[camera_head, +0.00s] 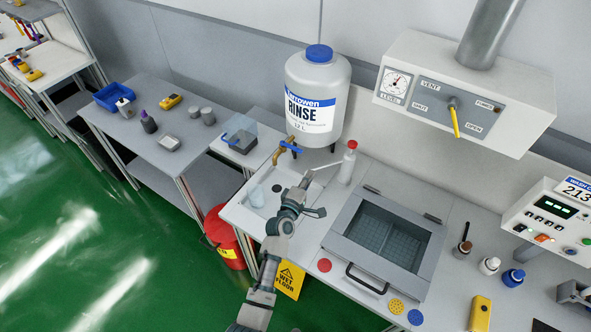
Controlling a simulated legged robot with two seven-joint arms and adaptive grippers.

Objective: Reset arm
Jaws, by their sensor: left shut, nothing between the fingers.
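My left arm comes up from the bottom, left of centre. My left gripper (305,184) is at its far end, over the right side of the white sink counter (237,212). It is shut and empty. It is close to the white wash bottle with a red cap (347,165) in the picture; I cannot tell whether they touch. My right gripper does not show clearly in this view.
The rinse tank (316,105) with its brass tap (281,152) stands behind the sink. A lidded basin (387,240) is right of my gripper, with small bottles (489,265) farther right. The vent box (465,95) overhangs the back.

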